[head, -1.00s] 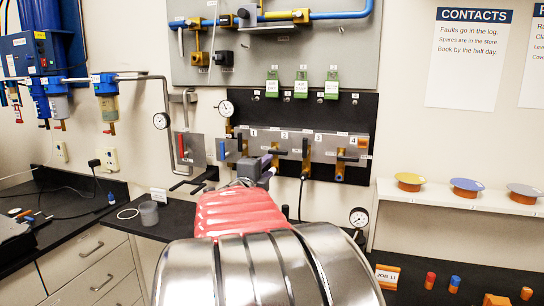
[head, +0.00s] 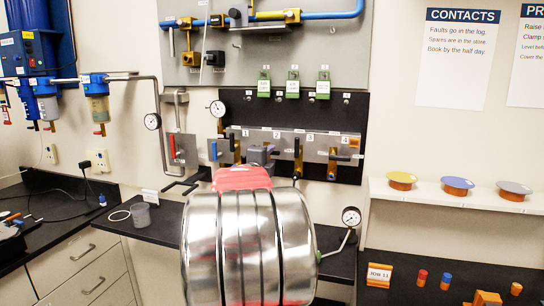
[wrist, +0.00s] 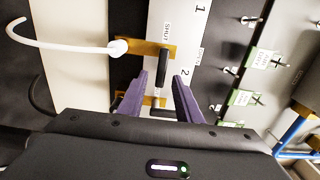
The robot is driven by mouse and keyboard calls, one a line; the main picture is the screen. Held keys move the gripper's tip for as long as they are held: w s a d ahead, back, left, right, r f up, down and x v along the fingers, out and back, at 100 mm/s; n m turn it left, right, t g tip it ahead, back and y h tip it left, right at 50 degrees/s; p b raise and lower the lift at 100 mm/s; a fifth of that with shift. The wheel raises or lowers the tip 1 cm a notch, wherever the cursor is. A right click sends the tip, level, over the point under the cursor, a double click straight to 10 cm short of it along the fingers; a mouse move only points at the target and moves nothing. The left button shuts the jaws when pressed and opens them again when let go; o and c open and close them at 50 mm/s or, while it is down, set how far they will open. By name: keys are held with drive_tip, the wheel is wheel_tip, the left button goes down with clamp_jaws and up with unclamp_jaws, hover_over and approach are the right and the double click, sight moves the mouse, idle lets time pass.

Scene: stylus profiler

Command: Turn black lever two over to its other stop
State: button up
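The valve panel (head: 320,147) with numbered valves is on the wall ahead. In the wrist view, a black lever (wrist: 161,68) sits on a brass valve beside the label 2, so I read it as lever two. It runs down the picture from the valve body, near a label reading SHUT. My gripper (wrist: 160,76) has purple fingers, spread apart on either side of the lever's lower end. I cannot tell whether they touch it. In the head view my gripper (head: 261,153) hides valve two.
Black lever one (head: 237,147) and lever three (head: 297,147) stand close on either side. Another brass valve (wrist: 155,101) shows between my fingers. A white hose (wrist: 60,43) leaves valve two. Green tags (head: 293,85) hang above, and a gauge (head: 351,217) stands lower right.

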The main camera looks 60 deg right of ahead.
drive_tip(key=shift+w+d, duration=0.25)
drive_tip(key=shift+d, duration=0.95)
clamp_jaws()
